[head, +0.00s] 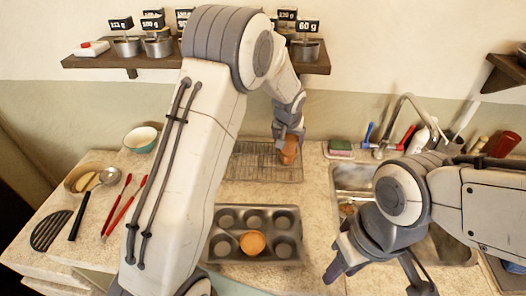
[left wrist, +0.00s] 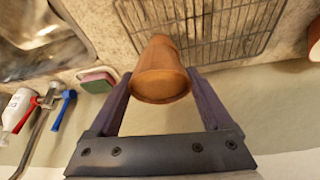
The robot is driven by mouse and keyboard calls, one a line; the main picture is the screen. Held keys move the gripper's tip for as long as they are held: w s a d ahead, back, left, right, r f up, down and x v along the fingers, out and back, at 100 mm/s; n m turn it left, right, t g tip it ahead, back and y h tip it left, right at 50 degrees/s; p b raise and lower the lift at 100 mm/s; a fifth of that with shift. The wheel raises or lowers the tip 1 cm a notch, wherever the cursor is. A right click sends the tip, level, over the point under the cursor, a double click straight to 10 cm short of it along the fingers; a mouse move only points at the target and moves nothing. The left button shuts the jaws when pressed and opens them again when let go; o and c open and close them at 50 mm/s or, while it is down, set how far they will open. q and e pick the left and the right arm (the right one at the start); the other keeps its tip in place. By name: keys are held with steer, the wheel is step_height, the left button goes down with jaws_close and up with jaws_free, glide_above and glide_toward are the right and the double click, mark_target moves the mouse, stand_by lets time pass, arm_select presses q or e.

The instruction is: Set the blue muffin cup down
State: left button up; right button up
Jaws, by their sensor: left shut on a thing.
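My left gripper (head: 290,138) is shut on an orange-brown muffin cup (head: 289,152); no blue shows on it. In the left wrist view the cup (left wrist: 160,75) sits between the two fingertips (left wrist: 160,88), tapering away from the camera. It is over the right part of the wire rack (head: 250,174); I cannot tell whether it touches. The muffin tin (head: 225,257) lies in front of the rack, with one orange-brown muffin (head: 252,243) in a front cavity. My right gripper (head: 375,272) is open and empty, low at the right.
The sink (head: 352,178) with a faucet is right of the rack, with a green-and-red sponge (head: 340,149) behind. Red-handled utensils (head: 125,203) and a turquoise bowl (head: 141,139) are at the left. A wall shelf (head: 90,61) with weight-labelled pots hangs above. Most of the rack is bare.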

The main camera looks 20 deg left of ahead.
arm_select(q)
steer(key=a+f+p, duration=0.1)
steer(key=a, duration=0.2)
steer(key=w+a+f+p, duration=0.1)
steer(key=a+f, duration=0.1)
steer(key=w+a+f+p, duration=0.1)
steer(key=a+f+p, duration=0.1)
steer(key=a, duration=0.1)
steer(key=shift+w+a, duration=0.1)
steer(key=shift+a, duration=0.2)
steer(key=shift+a+f, duration=0.25)
steer(key=shift+a, duration=0.05)
step_height(320, 180, down, 4)
steer(key=shift+w+a+r+p, duration=0.1)
steer(key=shift+p, duration=0.7)
steer(key=shift+f, duration=0.2)
steer(key=shift+f+b, duration=0.25)
steer(key=shift+b, duration=0.05)
steer(key=o, duration=1.3)
steer(key=shift+r, duration=0.1)
steer(key=shift+c, duration=0.2)
